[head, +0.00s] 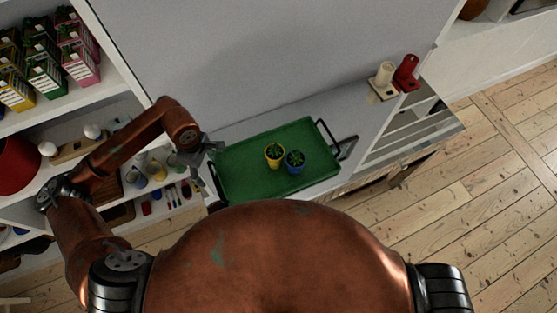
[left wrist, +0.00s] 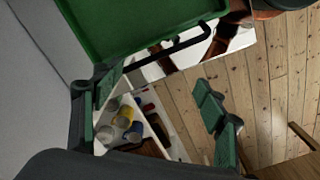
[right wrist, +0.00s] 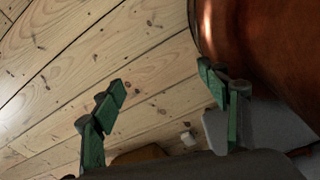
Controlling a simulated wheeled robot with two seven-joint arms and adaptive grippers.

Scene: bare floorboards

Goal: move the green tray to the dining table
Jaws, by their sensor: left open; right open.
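The green tray (head: 240,180) lies on a pale cabinet top (head: 345,122) against a grey wall. It bears a plant in a yellow pot (head: 274,160) and a plant in a blue pot (head: 295,167). A black handle stands at its right end. My left gripper (head: 208,152) is at the tray's left end. In the left wrist view the tray (left wrist: 140,22) and its dark handle (left wrist: 180,45) lie just beyond the open, empty fingers (left wrist: 155,90). My right gripper (right wrist: 162,85) is open and empty over floorboards. I cannot make out a dining table.
Left of the tray, shelves hold small boxes (head: 45,78), cups (head: 157,170) and a red round object (head: 18,165). Bare floor (head: 480,190) lies to the right.

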